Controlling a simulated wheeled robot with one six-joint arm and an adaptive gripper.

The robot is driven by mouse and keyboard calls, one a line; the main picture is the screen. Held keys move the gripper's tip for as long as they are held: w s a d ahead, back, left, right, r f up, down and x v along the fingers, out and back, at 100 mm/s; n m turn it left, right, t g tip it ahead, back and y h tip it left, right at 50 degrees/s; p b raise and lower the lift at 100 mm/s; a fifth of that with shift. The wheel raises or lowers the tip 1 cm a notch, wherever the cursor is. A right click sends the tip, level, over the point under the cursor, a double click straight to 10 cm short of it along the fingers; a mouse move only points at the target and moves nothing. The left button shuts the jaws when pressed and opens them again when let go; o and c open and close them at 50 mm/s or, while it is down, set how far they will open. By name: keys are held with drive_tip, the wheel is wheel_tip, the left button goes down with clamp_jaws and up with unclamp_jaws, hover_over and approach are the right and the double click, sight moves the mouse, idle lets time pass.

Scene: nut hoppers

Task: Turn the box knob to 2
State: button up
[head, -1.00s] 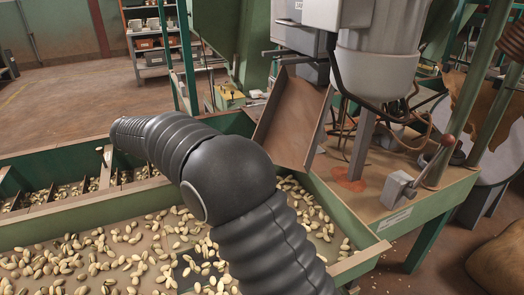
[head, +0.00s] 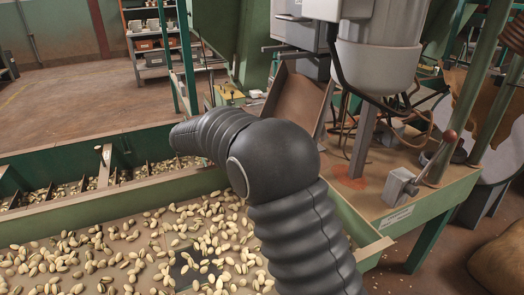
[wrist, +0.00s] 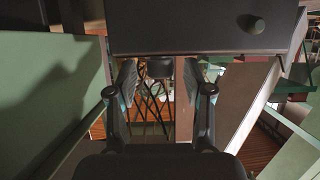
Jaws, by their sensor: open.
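In the wrist view, a dark grey box (wrist: 190,28) spans the top. A round dark knob (wrist: 257,25) sits on its face at the upper right. A second short dark round part (wrist: 160,67) shows just under the box's lower edge, between my fingertips in the picture; I cannot tell whether it is a knob. My gripper (wrist: 160,84) is open, its fingers apart and pointing toward the box's lower edge, with nothing seen held. No dial numbers are readable. In the head view my arm shows, but my gripper is hidden.
A green trough (head: 60,222) of pistachios lies below my arm. A tilted metal chute (head: 297,100), a grey hopper machine (head: 378,60) and a lever with a red ball (head: 449,137) stand right. A green panel (wrist: 50,100) fills the wrist view's left side.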

clamp_jaws()
drive_tip(key=m+g+p, duration=0.1)
drive_tip(key=p, duration=0.2)
drive_tip(key=shift+w+r+p, duration=0.1)
drive_tip(key=shift+r+p, duration=0.25)
drive_tip(key=shift+m+g+h+p, duration=0.3)
drive_tip(key=shift+h+p, duration=0.1)
drive_tip(key=shift+p, duration=0.25)
drive_tip(key=shift+w+f+m+g+p, duration=0.1)
drive_tip(key=shift+f+m+g+p, duration=0.3)
drive_tip(key=shift+m+g, duration=0.4)
unclamp_jaws()
